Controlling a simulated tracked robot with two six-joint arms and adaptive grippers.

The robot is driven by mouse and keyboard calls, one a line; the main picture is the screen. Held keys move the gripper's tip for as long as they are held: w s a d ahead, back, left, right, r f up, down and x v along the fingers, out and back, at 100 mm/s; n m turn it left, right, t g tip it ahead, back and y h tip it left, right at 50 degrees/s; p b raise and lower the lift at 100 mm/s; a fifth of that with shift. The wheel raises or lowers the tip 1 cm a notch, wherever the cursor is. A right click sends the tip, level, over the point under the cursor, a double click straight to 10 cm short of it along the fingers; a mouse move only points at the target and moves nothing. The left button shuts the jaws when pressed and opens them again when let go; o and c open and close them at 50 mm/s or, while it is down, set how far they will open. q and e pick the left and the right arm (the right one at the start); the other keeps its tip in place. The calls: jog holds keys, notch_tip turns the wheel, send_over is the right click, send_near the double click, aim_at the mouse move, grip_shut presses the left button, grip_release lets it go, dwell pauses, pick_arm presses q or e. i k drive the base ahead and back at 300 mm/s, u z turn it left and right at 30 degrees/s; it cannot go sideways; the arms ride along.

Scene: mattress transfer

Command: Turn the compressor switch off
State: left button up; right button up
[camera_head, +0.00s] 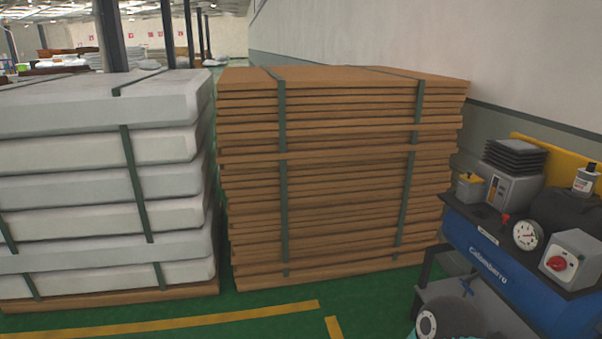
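The compressor (483,262) stands at the lower right, with a blue tank and dark fittings on top. A grey box with a red rotary switch (557,263) sits on its right end, facing me. A round white gauge (526,235) is just left of the switch box, with a small red knob beyond it. The switch's exact setting is too small to read. Neither of my grippers shows in the head view.
A tall strapped stack of brown boards (340,170) stands in the middle, left of the compressor. A strapped stack of grey mattresses (90,190) stands at left. Green floor (275,303) with yellow lines is clear in front. A pale wall (400,40) runs behind.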

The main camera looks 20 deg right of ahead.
aim_at(558, 262)
jog(key=z, duration=0.6)
jog(key=i, duration=1.25)
jog(key=z, duration=0.9)
jog(key=k, duration=0.7)
jog(key=z, duration=0.15)
jog(key=i, duration=0.75)
jog(key=u, duration=0.15)
